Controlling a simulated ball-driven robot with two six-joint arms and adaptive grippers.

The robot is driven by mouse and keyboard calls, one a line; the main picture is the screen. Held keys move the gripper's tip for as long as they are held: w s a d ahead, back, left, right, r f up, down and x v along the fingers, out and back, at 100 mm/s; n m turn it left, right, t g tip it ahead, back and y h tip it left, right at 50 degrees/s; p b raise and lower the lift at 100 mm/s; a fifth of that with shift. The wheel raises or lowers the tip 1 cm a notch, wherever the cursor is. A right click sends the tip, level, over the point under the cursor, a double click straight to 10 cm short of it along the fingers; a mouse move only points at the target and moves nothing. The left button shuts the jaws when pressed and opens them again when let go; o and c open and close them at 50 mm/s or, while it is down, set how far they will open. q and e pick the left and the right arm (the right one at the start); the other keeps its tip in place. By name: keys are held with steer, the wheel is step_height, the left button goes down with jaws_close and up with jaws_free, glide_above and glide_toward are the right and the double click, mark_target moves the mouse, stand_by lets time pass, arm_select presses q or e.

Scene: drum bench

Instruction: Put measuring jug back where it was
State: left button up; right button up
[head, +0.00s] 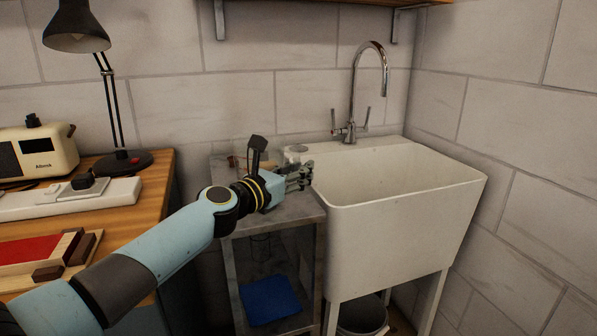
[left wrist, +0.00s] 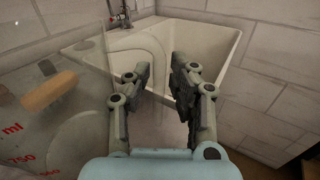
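The measuring jug (left wrist: 25,135) is clear with red markings, "ml" and "750" among them. It fills the left side of the left wrist view, very close to the camera. A clear curved shape that looks like its handle (left wrist: 152,43) shows near my fingertips. In the head view the jug is hard to make out behind my arm. My left gripper (head: 304,174) is over the grey stand beside the sink. Its fingers (left wrist: 160,75) are apart, with a gap between them. I cannot tell whether the handle lies between them. My right gripper is not in view.
The grey stand (head: 276,216) holds a blue cloth (head: 270,299) on its lower shelf. The white sink (head: 405,231) with a tap (head: 350,131) stands to the right. A wooden bench (head: 154,187) with a lamp (head: 122,164) is left. A wooden-backed item (left wrist: 48,93) shows through the jug.

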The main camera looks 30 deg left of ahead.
arm_select(q)
steer(key=shift+o, duration=0.2)
steer(key=shift+r, duration=0.15)
steer(key=s+a, duration=0.1)
steer(key=s, duration=1.1)
steer(key=shift+a, duration=0.35)
